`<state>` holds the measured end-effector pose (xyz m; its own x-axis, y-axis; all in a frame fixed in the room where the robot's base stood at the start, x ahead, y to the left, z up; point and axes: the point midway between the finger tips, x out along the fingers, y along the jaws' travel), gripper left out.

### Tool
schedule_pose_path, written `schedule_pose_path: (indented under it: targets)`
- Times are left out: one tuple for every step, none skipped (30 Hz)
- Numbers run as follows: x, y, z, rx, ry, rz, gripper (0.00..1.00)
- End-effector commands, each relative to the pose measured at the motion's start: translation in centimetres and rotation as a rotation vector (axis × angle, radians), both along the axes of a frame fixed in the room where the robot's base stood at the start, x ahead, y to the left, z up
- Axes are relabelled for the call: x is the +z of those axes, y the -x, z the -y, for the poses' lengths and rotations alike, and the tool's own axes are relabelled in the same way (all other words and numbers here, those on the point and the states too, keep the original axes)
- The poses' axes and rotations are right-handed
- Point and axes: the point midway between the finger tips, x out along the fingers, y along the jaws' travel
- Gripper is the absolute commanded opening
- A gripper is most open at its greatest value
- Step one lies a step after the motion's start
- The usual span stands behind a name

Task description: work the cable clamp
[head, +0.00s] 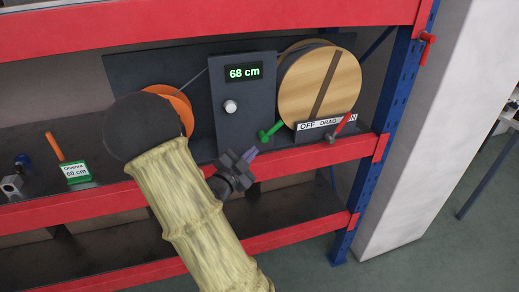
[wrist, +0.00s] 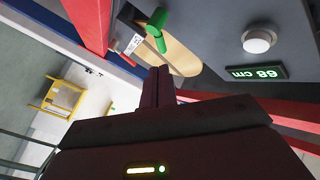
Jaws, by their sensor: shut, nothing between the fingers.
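The cable unit on the shelf has a dark panel (head: 231,132) with a display reading 68 cm (head: 243,72) and a white knob (head: 230,107). A green lever (head: 271,132) sticks out low between the panel and the wooden spool (head: 320,85); it also shows in the wrist view (wrist: 156,30). I cannot tell whether this lever is the cable clamp. My gripper (head: 250,155) is shut and empty, in front of the panel's lower edge, below and left of the lever. In the wrist view its fingers (wrist: 160,82) are together, apart from the lever.
A red lever (head: 346,124) stands by an OFF DRAG label (head: 318,123). My arm partly hides an orange reel (head: 178,108). A green card reading 60 cm (head: 76,171) and an orange handle (head: 55,146) are at left. Red shelf beams (head: 300,160) cross in front; a blue upright (head: 385,130) is right.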

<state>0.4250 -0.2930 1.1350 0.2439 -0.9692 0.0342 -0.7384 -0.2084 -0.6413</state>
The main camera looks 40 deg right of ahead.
Motion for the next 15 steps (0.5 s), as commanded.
schedule_pose_path:
  targets:
    - [-0.3,-0.4,-0.2,0.02,-0.025,-0.011,0.0]
    - [-0.5,-0.7,-0.5,0.037,-0.045,-0.023,0.0]
    - [-1.0,-1.2,-0.9,0.067,-0.081,-0.042,0.0]
    - [-1.5,-1.6,-1.3,0.094,-0.111,-0.062,0.0]
    - [-1.9,-2.1,-1.9,0.127,-0.145,-0.084,0.0]
    - [-2.6,-2.8,-2.8,0.179,-0.195,-0.121,0.0]
    - [-3.2,-3.4,-3.6,0.222,-0.233,-0.152,0.0]
    - [-3.7,-3.9,-4.6,0.27,-0.272,-0.187,0.0]
    - [-4.4,-4.6,-6.0,0.336,-0.321,-0.238,0.0]
    - [-4.9,-5.0,-7.2,0.39,-0.356,-0.278,0.0]
    - [-5.3,-5.4,-8.4,0.444,-0.387,-0.319,0.0]
    - [-5.9,-5.7,-10.1,0.517,-0.425,-0.378,0.0]
    - [-6.2,-5.8,-11.4,0.573,-0.449,-0.423,0.0]
    - [-6.5,-5.9,-12.7,0.629,-0.471,-0.469,0.0]
    - [-6.8,-5.8,-14.5,0.704,-0.495,-0.533,0.0]
